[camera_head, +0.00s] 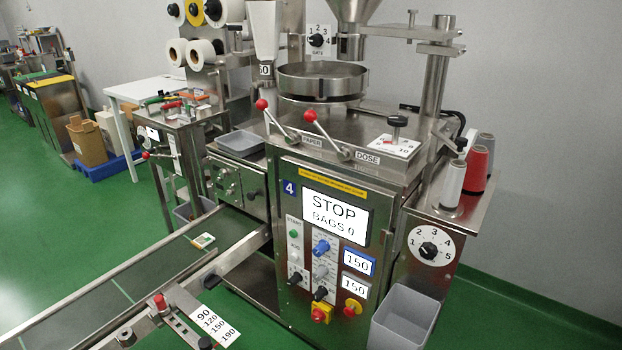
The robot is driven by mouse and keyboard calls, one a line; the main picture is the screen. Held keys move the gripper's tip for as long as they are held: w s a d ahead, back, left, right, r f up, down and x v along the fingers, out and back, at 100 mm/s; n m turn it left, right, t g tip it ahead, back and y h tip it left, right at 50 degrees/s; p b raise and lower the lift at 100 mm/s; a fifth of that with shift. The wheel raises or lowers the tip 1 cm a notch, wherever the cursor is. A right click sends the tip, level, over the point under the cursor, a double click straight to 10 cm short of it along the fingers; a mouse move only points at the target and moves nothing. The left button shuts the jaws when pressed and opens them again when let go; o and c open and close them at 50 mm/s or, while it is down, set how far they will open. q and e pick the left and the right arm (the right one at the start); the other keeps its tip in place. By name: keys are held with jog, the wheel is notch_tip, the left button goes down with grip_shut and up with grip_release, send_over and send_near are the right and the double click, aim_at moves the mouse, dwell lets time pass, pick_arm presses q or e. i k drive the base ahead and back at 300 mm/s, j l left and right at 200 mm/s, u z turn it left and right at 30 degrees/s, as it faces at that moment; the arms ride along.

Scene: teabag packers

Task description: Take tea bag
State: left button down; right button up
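A small flat packet (203,241), white with green and a touch of orange, lies on the dark conveyor belt (150,274) close to the packing machine (330,225). It looks like the tea bag, but it is too small to read. Nothing touches it from above. Neither of my grippers is in view.
The conveyor has raised metal rails (215,264) along its sides. The machine display (336,216) reads STOP, BAGS 0. Red-knobbed levers (310,115) stick up on top. A grey bin (402,318) stands at front right. Green floor (85,225) is open at left.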

aim_at(204, 240)
jog(key=i+j, duration=0.75)
jog(key=i, duration=0.2)
jog(key=j+u, duration=0.05)
